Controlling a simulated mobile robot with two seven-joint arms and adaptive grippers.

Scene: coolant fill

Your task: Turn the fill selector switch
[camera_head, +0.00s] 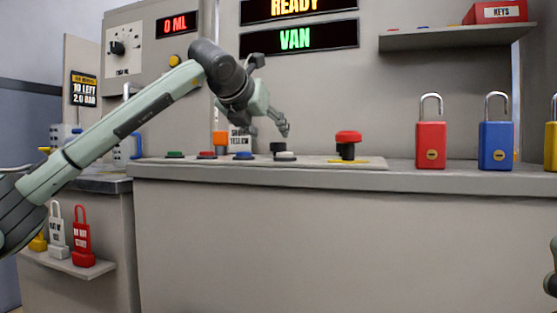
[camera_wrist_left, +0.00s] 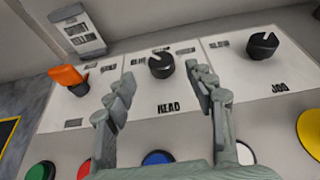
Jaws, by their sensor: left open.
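No label reading "fill" is legible. In the left wrist view, a black rotary knob (camera_wrist_left: 161,65) stands on the middle plate, marked HEAD. A second black knob (camera_wrist_left: 262,46) is on the right plate marked JOG; it also shows in the head view (camera_head: 278,147). An orange-handled switch (camera_wrist_left: 69,78) is on the left plate, also in the head view (camera_head: 220,138). My left gripper (camera_wrist_left: 163,88) is open and empty, its fingers spread either side of the HEAD knob in that view. In the head view the left gripper (camera_head: 268,130) is above the counter panel.
Green (camera_head: 175,154), red (camera_head: 207,155), blue (camera_head: 243,156) and white (camera_head: 285,156) buttons line the front. A red mushroom button (camera_head: 347,138) and red (camera_head: 431,145) and blue (camera_head: 496,146) padlocks stand to the right. A dial (camera_head: 116,47) is on the upper left cabinet.

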